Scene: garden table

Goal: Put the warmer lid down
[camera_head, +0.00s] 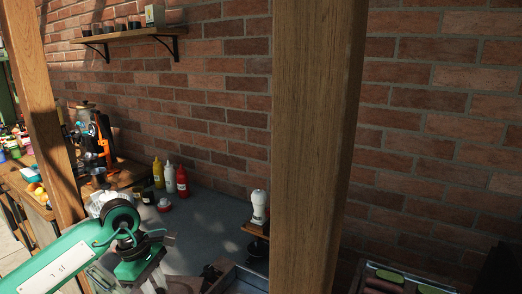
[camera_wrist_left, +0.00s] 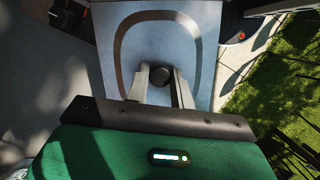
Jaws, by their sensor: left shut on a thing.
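The warmer lid (camera_wrist_left: 165,30) is a pale steel rectangle with a raised rounded border and a round dark knob (camera_wrist_left: 160,78) in the left wrist view. My left gripper (camera_wrist_left: 159,74) is shut on the knob, one finger on each side. In the head view my green left arm reaches in from the lower left, and the gripper (camera_head: 152,277) is at the bottom edge. The lid is hard to make out there. Whether the lid touches a surface below it I cannot tell. My right gripper is not in view.
Yellow (camera_head: 158,173), white (camera_head: 169,178) and red (camera_head: 182,181) bottles stand on the grey counter (camera_head: 205,215) by the brick wall. A metal-rimmed tray (camera_head: 238,279) is at the bottom. A wooden post (camera_head: 318,150) blocks the view right of centre. Some grey counter is bare.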

